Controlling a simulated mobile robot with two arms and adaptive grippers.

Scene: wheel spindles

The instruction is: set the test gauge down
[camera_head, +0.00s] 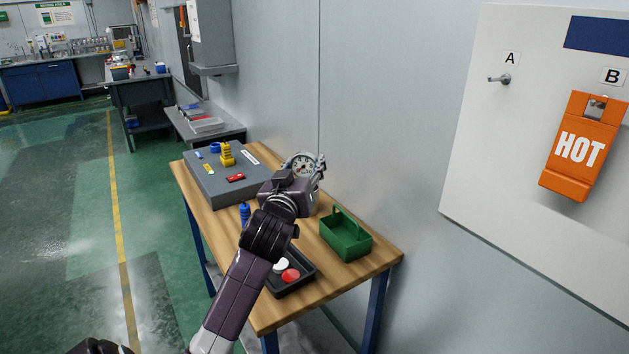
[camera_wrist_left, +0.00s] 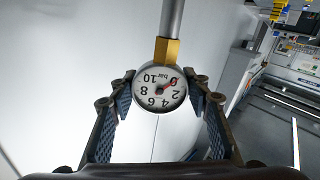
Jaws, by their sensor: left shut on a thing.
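The test gauge (camera_wrist_left: 160,94) has a round white dial with a red needle, a brass fitting and a grey metal stem. In the wrist view its dial figures are upside down and the stem runs to the top edge. My left gripper (camera_wrist_left: 163,80) is shut on the gauge, with a blue-grey padded finger on each side of the dial. In the head view the gauge (camera_head: 301,164) is at the far side of the wooden table (camera_head: 268,318), near the wall. My left wrist hides its lower part, so I cannot tell whether it touches anything. My right gripper is not in view.
On the table are a grey board (camera_head: 212,187) with coloured parts, a green open bin (camera_head: 345,237), a black tray (camera_head: 308,285) with red and white discs, and a blue bottle (camera_head: 245,213). A white panel (camera_head: 500,170) carries an orange HOT tag (camera_head: 580,150).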

